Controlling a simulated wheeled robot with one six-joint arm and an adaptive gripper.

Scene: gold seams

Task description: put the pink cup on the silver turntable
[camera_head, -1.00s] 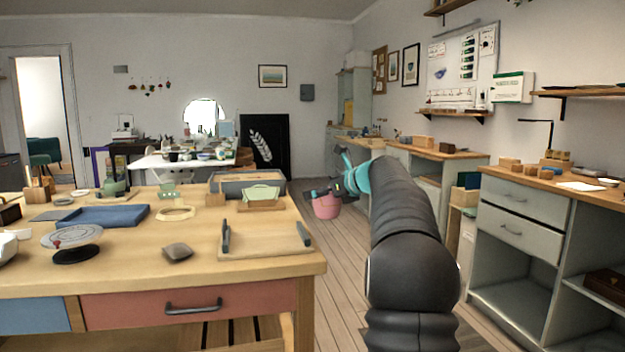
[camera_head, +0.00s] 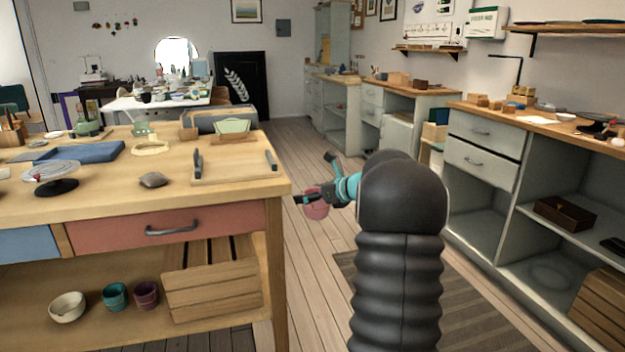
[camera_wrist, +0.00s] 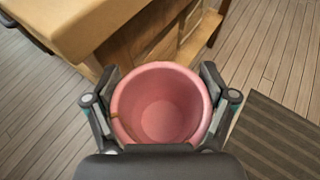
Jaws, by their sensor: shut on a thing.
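The pink cup (camera_head: 317,211) is in my gripper (camera_head: 316,195), over the floor just right of the wooden workbench's front right corner. In the wrist view the cup (camera_wrist: 160,116) is seen from above, mouth toward the camera and empty inside. The gripper's two fingers (camera_wrist: 160,76) close on it from both sides. The silver turntable (camera_head: 52,171) stands on the workbench at the far left, a round pale disc on a dark foot. A small red mark or thing shows at its left. The turntable is not in the wrist view.
The workbench (camera_head: 110,205) holds a blue tray (camera_head: 85,152), a dark grey lump (camera_head: 153,180) and a board with dark handles (camera_head: 232,170). Bowls and a slatted crate (camera_head: 212,285) sit on its lower shelf. Grey cabinets (camera_head: 490,180) line the right. Wooden floor lies between.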

